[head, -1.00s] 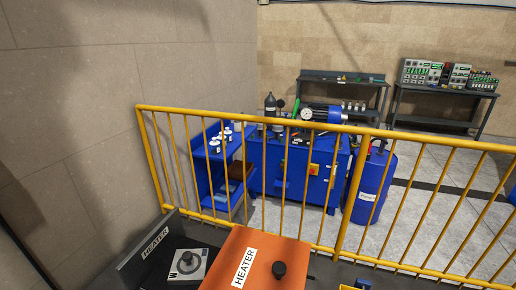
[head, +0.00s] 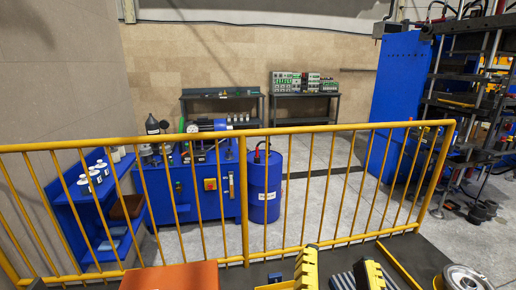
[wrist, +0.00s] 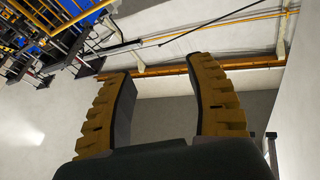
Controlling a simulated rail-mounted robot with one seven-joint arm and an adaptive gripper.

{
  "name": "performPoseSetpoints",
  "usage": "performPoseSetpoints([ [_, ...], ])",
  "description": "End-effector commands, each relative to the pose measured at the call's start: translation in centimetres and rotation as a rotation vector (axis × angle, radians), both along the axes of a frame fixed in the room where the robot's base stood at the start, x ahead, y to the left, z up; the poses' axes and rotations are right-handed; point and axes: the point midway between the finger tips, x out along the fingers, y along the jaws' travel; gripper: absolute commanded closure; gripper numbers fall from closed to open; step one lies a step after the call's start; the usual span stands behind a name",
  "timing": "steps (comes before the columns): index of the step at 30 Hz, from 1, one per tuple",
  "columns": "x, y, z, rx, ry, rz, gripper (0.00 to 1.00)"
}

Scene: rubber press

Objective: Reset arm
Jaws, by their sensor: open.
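My gripper (wrist: 162,72) is open and empty in the wrist view, its two ridged yellow-and-black fingers well apart. In the head view, the yellow-and-black fingers of my gripper (head: 337,262) show at the bottom edge, right of centre, pointing upward. The rest of my arm is out of the picture. The wrist view looks upward past the fingers at pale surfaces, an orange-yellow beam (wrist: 260,62) and part of a blue and black machine frame (wrist: 50,30).
A yellow railing (head: 350,127) crosses in front. An orange box top (head: 170,277) is at bottom left. Beyond stand a blue pump unit (head: 190,190), a blue barrel (head: 264,190) and a tall blue press (head: 400,105). A round metal part (head: 466,279) is at bottom right.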

Motion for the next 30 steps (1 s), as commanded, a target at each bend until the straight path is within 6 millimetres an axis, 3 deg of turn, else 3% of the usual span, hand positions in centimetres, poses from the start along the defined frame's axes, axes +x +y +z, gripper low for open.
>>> performPoseSetpoints([
  [1,-1.6,0.1,1.6,-0.039,-0.043,0.015,0.45],
  [3,-3.4,2.0,2.7,-0.128,-0.070,0.067,0.45],
  [5,-3.0,2.6,2.2,-0.232,-0.042,0.059,0.45],
  [6,-3.0,2.5,5.0,-0.226,-0.046,0.057,0.45],
  [14,-3.0,2.5,13.2,-0.218,-0.046,0.059,0.45],
  [30,-3.0,2.5,36.9,-0.210,-0.046,0.060,0.45],
])
